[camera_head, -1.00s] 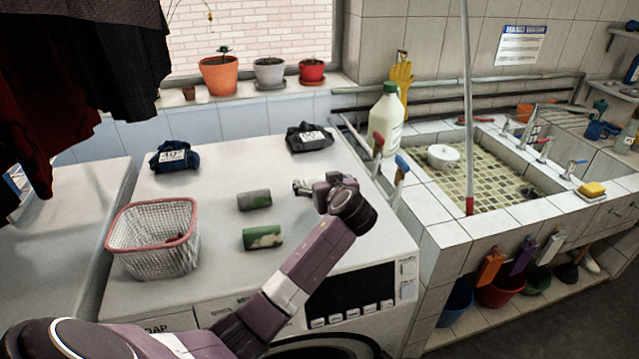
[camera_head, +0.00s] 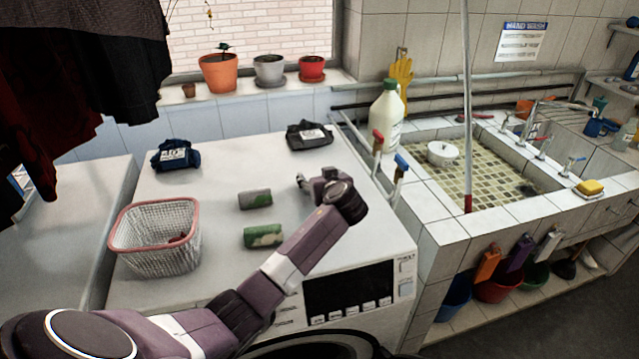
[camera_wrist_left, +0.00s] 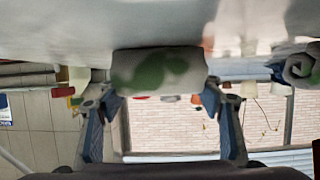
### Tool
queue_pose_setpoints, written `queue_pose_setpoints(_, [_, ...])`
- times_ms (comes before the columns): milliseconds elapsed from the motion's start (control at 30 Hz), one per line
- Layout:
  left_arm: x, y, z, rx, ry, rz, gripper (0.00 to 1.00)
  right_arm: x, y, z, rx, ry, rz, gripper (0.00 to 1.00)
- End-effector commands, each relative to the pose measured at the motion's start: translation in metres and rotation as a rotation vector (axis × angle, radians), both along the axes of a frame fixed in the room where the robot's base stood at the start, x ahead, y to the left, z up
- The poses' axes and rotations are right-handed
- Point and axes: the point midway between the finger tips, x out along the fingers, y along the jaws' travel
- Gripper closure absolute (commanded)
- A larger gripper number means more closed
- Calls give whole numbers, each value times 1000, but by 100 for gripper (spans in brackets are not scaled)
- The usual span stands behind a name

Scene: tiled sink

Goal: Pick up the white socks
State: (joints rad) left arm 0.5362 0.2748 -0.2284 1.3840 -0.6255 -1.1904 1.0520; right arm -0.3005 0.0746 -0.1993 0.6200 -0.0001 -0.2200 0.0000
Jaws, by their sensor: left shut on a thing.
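My left gripper (camera_head: 305,183) is over the right part of the washing machine top, its arm coming in from the lower left. In the head view the gripper and wrist largely hide this roll. A grey and green roll (camera_head: 255,200) and a green and white roll (camera_head: 263,236) lie to the gripper's left. My right gripper is not in view.
A wire basket with a pink rim (camera_head: 155,206) stands at the left. Two dark folded bundles (camera_head: 176,155) (camera_head: 309,136) lie at the back. A white bottle (camera_head: 385,116), red-handled and blue-handled tools and the tiled sink (camera_head: 480,212) are at the right.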

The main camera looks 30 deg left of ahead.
Motion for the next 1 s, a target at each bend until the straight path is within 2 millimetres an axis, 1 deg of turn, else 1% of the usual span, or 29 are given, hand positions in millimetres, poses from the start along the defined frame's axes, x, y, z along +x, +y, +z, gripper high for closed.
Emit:
queue_pose_setpoints(33, [0,0,0,0,0,0,56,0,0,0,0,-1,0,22])
queue_pose_setpoints(100, [0,0,0,0,0,0,63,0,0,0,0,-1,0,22])
queue_pose_setpoints(367, [0,0,1,0,0,0,64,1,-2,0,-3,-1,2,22])
queue_pose_setpoints(467, [0,0,5,-1,-2,0,64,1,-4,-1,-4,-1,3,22])
queue_pose_setpoints(567, [1,-1,14,-2,-5,0,64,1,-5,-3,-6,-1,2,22])
queue_pose_setpoints(667, [1,-1,29,-2,-6,-1,64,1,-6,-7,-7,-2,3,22])
queue_pose_setpoints(767, [1,-1,52,-2,-10,0,64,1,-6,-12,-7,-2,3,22])
queue_pose_setpoints(1000, [1,-1,123,-3,-11,0,64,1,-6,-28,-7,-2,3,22])
